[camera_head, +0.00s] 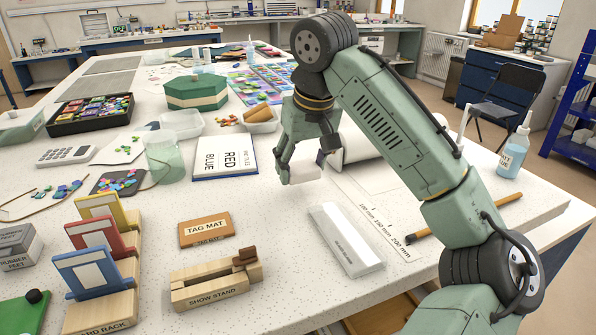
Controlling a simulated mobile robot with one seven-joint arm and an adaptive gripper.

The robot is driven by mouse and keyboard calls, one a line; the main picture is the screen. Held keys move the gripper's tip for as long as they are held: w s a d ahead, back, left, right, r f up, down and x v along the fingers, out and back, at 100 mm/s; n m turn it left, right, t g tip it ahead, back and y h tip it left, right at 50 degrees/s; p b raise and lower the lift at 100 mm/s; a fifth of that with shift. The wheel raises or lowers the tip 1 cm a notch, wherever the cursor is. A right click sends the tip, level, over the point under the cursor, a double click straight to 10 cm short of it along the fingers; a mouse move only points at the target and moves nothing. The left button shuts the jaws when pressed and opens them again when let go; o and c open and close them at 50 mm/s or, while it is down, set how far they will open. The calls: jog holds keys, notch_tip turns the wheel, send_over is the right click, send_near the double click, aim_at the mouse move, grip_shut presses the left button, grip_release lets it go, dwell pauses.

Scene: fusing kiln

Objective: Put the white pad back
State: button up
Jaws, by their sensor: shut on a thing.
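My gripper (305,168) is in the middle of the view, pointing down over the table. Its fingers are shut on a small white block, the white pad (304,174), which shows between the fingertips. Part of the pad is hidden by the fingers. I cannot tell whether the pad touches the table or is held just above it. A small dark purple piece shows by the right finger.
A flat white box (346,240) lies in front right of my gripper, beside a printed ruler strip (385,217). The tag mat (206,230), show stand (216,283) and card rack (100,312) stand front left.

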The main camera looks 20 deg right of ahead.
aim_at(300, 165)
jog(key=shift+w, duration=0.25)
jog(key=x, duration=0.2)
jog(key=shift+w+a+f+p, duration=0.1)
jog(key=shift+w+f+p, duration=0.15)
jog(key=shift+f+p, duration=0.15)
jog(key=shift+f, duration=0.5)
jog(key=shift+f, duration=0.2)
jog(key=o, duration=1.1)
jog(key=shift+r, duration=0.1)
jog(key=v, duration=1.2)
jog(key=shift+r, duration=0.15)
